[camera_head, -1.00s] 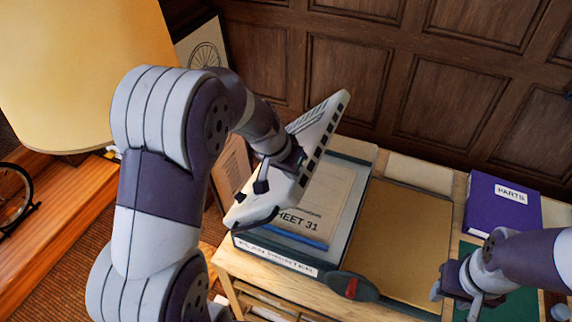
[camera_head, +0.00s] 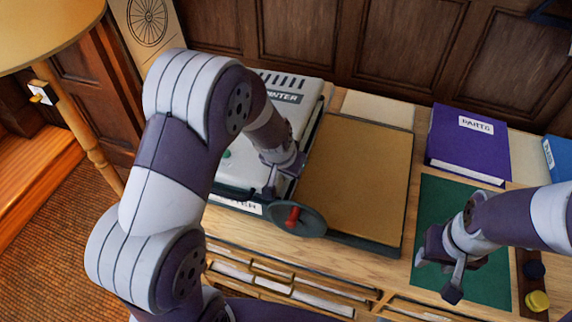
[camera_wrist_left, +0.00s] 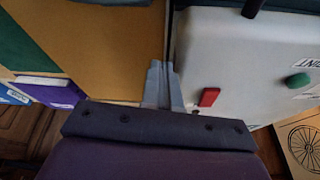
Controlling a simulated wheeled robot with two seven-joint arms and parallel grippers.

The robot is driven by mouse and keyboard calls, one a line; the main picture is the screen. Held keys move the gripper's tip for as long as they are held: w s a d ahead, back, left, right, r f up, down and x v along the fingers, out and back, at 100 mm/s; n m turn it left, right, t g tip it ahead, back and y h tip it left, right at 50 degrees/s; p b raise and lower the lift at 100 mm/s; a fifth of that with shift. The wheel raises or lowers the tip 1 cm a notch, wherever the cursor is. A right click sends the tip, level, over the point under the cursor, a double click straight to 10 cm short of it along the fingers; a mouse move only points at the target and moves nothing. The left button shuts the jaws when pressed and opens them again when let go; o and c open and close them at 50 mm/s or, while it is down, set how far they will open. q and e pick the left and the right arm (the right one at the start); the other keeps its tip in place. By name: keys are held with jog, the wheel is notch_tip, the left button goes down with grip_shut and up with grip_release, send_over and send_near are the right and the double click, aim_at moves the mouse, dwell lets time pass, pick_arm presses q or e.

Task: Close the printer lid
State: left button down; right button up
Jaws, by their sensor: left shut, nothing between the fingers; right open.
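The plan printer's pale lid (camera_head: 312,92) lies down flat over the body in the head view, its left and near parts hidden behind my left arm. In the left wrist view the lid (camera_wrist_left: 235,65) shows with a red button and a green button. My left gripper (camera_head: 268,190) is shut and empty at the lid's right side, near the gap to the tan board. Its fingers (camera_wrist_left: 163,88) show there in the wrist view; contact with the lid is unclear. My right gripper (camera_head: 438,274) is open and empty above the green mat.
A tan board (camera_head: 355,180) on a dark base lies right of the printer, with a dark rounded piece with a red mark (camera_head: 297,219) at its near corner. Drawers (camera_head: 275,280) are below.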

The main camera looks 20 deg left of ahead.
pick_arm(q)
jog(key=shift+d+f+b, duration=0.15)
jog(key=shift+f+b, duration=0.15)
jog(key=shift+f, duration=0.4)
jog(key=shift+d+f+b, duration=0.1)
jog(key=shift+f+b, duration=0.2)
jog(key=shift+f, duration=0.35)
pick_arm(e)
jog(key=shift+d+f, duration=0.2)
jog(key=shift+f, duration=0.8)
pick_arm(q)
jog(key=s+d+r+p, duration=0.35)
jog(key=d+r, duration=0.35)
jog(key=r, duration=0.3)
jog(key=s+a+n+g, duration=0.1)
jog(key=s+a+g, duration=0.1)
jog(key=s+a, duration=0.8)
jog(key=s, duration=0.4)
jog(key=shift+n+g+y, duration=0.4)
pick_arm(e)
jog(key=r, duration=0.1)
jog(key=s+r, duration=0.1)
jog(key=r, duration=0.1)
jog(key=shift+d+r, duration=0.1)
